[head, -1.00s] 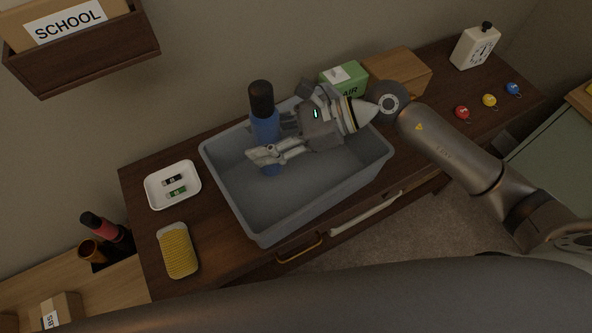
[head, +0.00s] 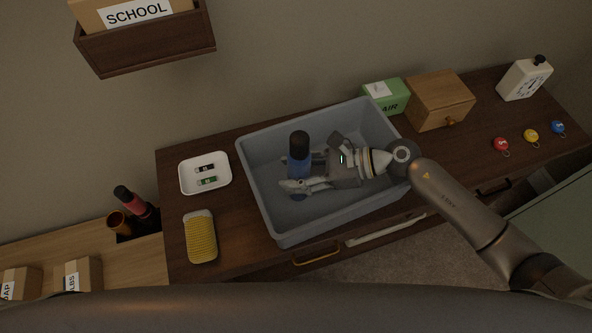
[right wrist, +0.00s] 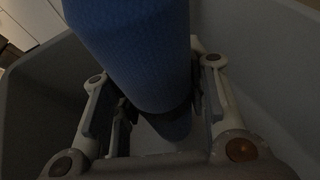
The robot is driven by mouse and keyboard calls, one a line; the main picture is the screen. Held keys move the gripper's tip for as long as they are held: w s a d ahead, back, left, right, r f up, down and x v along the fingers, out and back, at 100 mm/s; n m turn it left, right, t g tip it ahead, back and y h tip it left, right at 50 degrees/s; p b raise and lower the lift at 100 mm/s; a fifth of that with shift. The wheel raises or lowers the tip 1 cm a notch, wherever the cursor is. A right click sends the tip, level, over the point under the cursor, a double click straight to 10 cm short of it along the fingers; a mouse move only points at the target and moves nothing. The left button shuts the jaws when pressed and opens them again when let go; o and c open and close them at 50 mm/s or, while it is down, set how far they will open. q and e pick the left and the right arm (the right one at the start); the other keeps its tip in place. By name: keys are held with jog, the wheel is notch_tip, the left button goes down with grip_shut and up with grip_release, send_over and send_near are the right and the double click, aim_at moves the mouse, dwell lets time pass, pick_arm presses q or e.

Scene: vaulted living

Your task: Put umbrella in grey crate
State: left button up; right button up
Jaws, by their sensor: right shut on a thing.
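The blue folded umbrella (head: 298,164) with a black top end stands nearly upright inside the grey crate (head: 330,224), towards its left half. My right gripper (head: 301,174) reaches down into the crate from the right and is shut on the umbrella's blue body. In the right wrist view the blue umbrella (right wrist: 140,55) runs between the two fingers, with pale crate walls around it. I cannot tell whether its lower end touches the crate floor. My left gripper is not in view.
The crate stands on a dark wooden cabinet. A white tray (head: 184,184) and a yellow sponge-like item (head: 200,238) lie to its left. A letter holder (head: 145,45) hangs above.

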jog(key=o, duration=0.7)
jog(key=shift+f, duration=0.2)
jog(key=o, duration=0.5)
jog(key=shift+r, duration=0.1)
jog(key=shift+r, duration=0.3)
jog(key=shift+b+v, duration=1.7)
jog(key=shift+v, duration=4.25)
